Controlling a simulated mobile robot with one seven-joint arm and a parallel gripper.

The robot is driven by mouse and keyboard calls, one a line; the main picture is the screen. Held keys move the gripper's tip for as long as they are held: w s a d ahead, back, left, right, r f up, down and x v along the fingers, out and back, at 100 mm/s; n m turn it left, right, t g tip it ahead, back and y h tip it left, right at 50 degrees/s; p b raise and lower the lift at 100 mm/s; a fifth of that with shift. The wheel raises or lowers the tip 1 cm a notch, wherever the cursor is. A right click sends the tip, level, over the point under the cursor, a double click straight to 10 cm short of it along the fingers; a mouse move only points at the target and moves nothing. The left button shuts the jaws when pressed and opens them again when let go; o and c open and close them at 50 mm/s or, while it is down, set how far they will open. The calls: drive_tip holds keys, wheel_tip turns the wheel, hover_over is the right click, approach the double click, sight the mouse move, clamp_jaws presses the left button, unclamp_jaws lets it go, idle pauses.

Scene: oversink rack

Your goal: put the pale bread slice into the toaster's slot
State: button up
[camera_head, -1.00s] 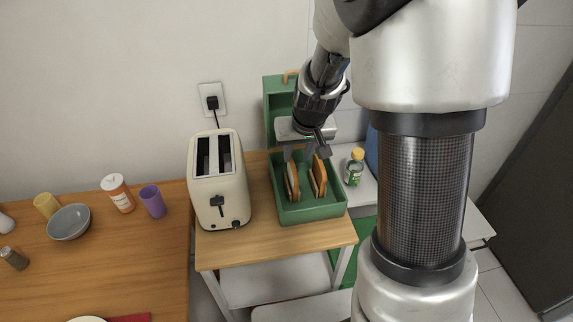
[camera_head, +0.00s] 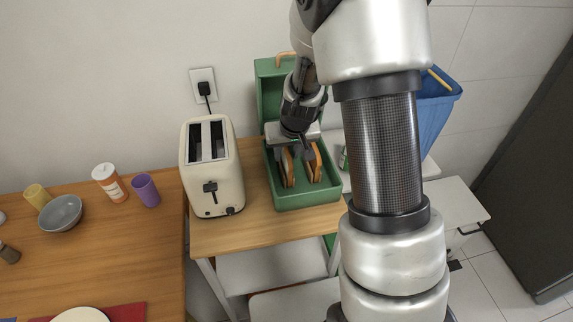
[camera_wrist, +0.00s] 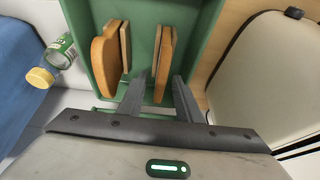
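A cream toaster (camera_head: 226,180) with two dark slots on top stands on a small wooden-topped table; its side shows at the right of the wrist view (camera_wrist: 275,75). Bread with brown crust stands on edge in a green bin: one piece nearer the toaster (camera_head: 287,170), another farther right (camera_head: 314,165). Which is the pale slice is hard to tell. My gripper (camera_head: 293,156) points down into the bin. In the wrist view its fingers are apart, one on each side of the bread nearer the toaster (camera_wrist: 161,80), with small gaps visible; contact at the tips is unclear.
The green bin (camera_head: 310,198) has walls around the bread and a tall back. A purple cup (camera_head: 145,190), a white bottle (camera_head: 109,183) and a grey bowl (camera_head: 60,214) are on the left table. A blue container (camera_head: 435,112) is at the right.

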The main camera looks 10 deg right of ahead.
clamp_jaws()
drive_tip(key=shift+r, duration=0.15)
